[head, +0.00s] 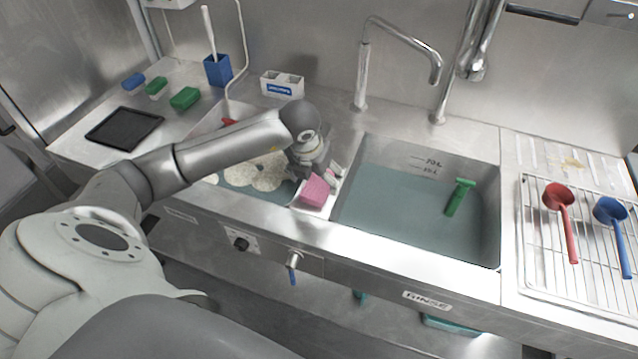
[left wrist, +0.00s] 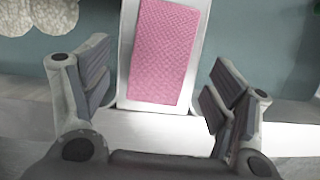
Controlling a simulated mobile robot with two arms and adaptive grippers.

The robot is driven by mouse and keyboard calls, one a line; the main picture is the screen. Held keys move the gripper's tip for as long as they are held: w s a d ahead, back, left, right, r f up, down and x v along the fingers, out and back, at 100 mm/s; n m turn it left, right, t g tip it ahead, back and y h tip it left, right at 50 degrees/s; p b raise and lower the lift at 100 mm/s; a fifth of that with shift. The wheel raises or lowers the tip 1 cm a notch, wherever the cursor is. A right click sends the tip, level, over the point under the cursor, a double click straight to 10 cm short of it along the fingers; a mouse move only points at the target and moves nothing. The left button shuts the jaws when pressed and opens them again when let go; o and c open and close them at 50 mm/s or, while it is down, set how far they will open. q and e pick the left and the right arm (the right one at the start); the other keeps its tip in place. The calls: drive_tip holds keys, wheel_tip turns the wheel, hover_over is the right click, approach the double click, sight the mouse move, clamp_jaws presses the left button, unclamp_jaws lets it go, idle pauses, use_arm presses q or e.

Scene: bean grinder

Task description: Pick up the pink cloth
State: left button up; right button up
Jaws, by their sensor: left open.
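The pink cloth (head: 315,191) lies on the white divider ledge (head: 302,208) between the two sinks. In the left wrist view the cloth (left wrist: 162,50) is a flat textured rectangle in a white holder, centred between my fingers and beyond their tips. My left gripper (head: 325,176) is just above and behind the cloth in the head view. In the left wrist view the left gripper (left wrist: 158,88) is open, with one finger on each side and nothing between the pads. My right gripper is not in view.
The left sink (head: 235,180) holds foamy water. A wire rack (head: 590,270) at right carries a red scoop (head: 562,205) and a blue scoop (head: 612,220). Faucets stand behind.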

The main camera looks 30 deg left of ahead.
sight(319, 183)
use_arm(q)
drive_tip(key=shift+p+x, duration=0.4)
drive_tip(key=shift+x, duration=1.5)
drive_tip(key=shift+c, duration=0.5)
drive_tip(key=c, duration=1)
